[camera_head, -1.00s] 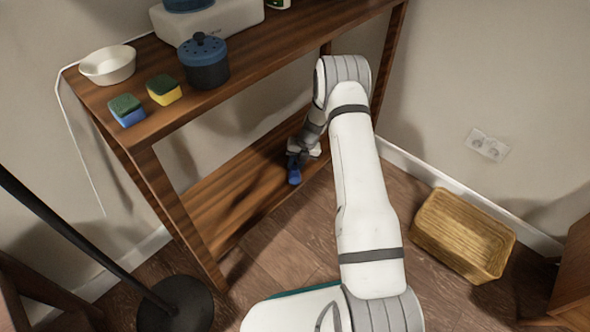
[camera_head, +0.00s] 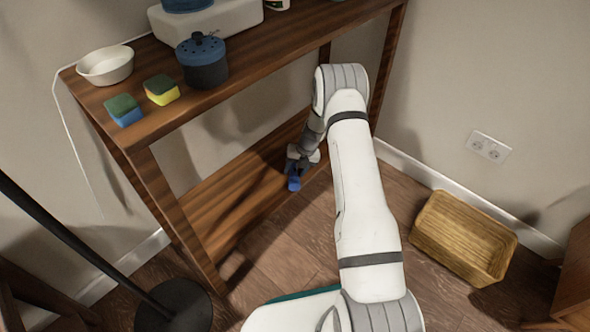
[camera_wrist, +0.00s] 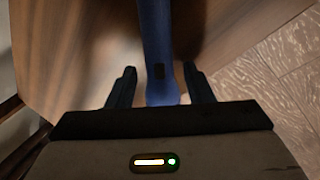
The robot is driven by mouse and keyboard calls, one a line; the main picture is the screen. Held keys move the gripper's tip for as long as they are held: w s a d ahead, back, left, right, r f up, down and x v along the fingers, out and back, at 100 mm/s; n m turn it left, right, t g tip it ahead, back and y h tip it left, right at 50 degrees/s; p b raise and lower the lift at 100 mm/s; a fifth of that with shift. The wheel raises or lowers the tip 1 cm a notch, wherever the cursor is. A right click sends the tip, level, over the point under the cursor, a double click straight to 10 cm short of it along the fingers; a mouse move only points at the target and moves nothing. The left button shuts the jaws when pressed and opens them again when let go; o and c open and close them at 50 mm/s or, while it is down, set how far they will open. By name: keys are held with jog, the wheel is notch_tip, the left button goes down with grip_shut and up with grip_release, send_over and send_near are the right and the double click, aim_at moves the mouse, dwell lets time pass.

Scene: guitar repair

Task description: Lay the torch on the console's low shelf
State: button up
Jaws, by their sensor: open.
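The blue torch (camera_head: 294,183) is at the front edge of the console's low shelf (camera_head: 222,208). In the wrist view the torch (camera_wrist: 157,50) runs away from me over the wooden shelf (camera_wrist: 90,50), its near end between my fingers. My gripper (camera_wrist: 160,80) is open, with one dark finger on each side of the torch and a visible gap on the left; the right finger is close to it. In the head view my gripper (camera_head: 298,165) is small and partly dark at the shelf. I cannot tell whether the torch rests fully on the shelf.
The console's top (camera_head: 240,62) above holds a white bowl (camera_head: 105,65), two sponges (camera_head: 124,110), a blue-lidded pot (camera_head: 203,62) and a pale box. A wicker basket (camera_head: 463,237) stands on the floor at right. A dark stand base (camera_head: 175,305) is at lower left. Open floor lies before the shelf.

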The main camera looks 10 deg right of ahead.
jog(key=p+v, duration=0.5)
jog(key=v, duration=0.7)
jog(key=shift+r+p, duration=0.15)
jog(key=shift+p, duration=0.2)
jog(key=shift+s, duration=0.1)
